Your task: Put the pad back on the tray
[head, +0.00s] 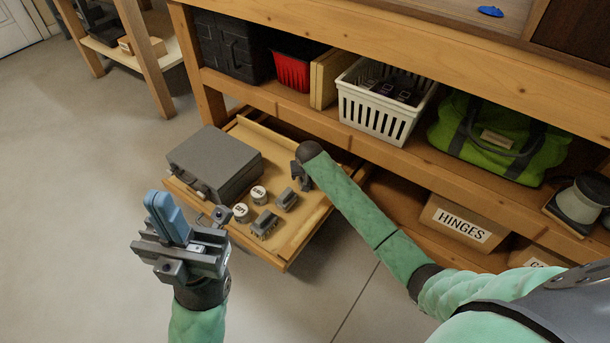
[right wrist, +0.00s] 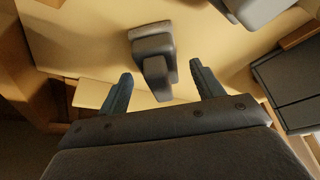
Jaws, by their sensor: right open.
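My left gripper (head: 192,248) is raised in front of the tray, shut on a blue pad-like piece (head: 168,216) that stands up from its jaws. The tray (head: 290,245) is a pulled-out wooden board under the bench. On it are a grey case (head: 215,165), two round white-topped tins (head: 258,194) and small grey blocks (head: 287,199). My right gripper (head: 302,178) is over the tray's right side. In the right wrist view its open fingers (right wrist: 162,88) are either side of a grey block (right wrist: 153,60); contact cannot be told.
The bench shelf above holds a black crate, a red bin (head: 292,70), a white basket (head: 378,112) and a green bag (head: 498,140). A box marked HINGES (head: 462,222) stands low on the right. Floor at the left is clear.

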